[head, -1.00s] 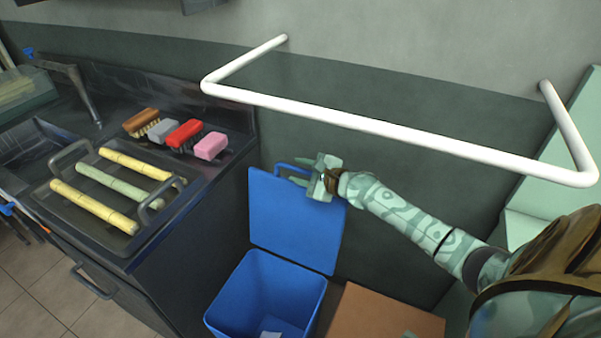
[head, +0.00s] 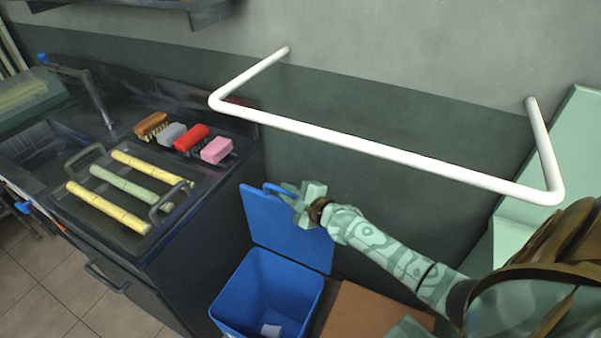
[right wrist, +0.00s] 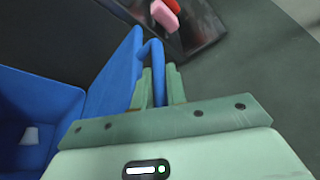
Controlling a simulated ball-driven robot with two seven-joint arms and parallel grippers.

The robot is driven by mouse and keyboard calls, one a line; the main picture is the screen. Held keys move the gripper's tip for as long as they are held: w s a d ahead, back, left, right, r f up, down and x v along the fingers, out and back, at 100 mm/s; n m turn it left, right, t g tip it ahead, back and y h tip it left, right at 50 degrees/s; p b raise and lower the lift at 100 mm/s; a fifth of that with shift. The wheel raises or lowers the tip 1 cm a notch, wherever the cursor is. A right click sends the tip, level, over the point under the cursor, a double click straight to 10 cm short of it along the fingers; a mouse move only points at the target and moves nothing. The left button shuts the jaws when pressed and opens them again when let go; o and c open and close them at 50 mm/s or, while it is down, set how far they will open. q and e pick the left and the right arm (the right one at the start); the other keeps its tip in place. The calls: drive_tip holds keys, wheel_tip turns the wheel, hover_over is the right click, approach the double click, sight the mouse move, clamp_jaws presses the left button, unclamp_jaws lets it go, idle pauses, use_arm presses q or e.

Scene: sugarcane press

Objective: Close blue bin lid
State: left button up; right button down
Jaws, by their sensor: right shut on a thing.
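The blue bin (head: 230,315) stands on the floor right of the counter, its top open. Its blue lid (head: 285,232) is raised at the back of the bin, and the lid also shows in the right wrist view (right wrist: 112,75). My right gripper (head: 291,196) is at the lid's top edge. In the right wrist view its fingers (right wrist: 159,88) are on either side of the blue lid handle (right wrist: 155,55), shut on it. A small pale item (head: 270,330) lies inside the bin. My left gripper is not in view.
A white rail (head: 380,157) juts from the wall above my right arm. A brown box (head: 365,315) stands right of the bin.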

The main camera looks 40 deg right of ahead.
drive_tip(key=s+a+f+n, duration=0.1)
drive_tip(key=s+a, duration=0.2)
drive_tip(key=a, duration=0.3)
drive_tip(key=s+a+f+n+t+p, duration=0.1)
drive_tip(key=s+a+f, duration=0.1)
drive_tip(key=a, duration=0.4)
drive_tip(key=shift+s+f+n+h+p, duration=0.15)
drive_tip(key=shift+s+n+h+p, duration=0.15)
drive_tip(key=shift+s, duration=0.3)
drive_tip(key=c, duration=1.4)
unclamp_jaws()
drive_tip(key=shift+d, duration=0.1)
drive_tip(key=shift+s, duration=0.1)
drive_tip(key=s+d+r+p, duration=0.1)
drive_tip(key=s+r+p, duration=0.1)
drive_tip(key=s, duration=1.4)
drive_tip(key=shift+d, duration=0.4)
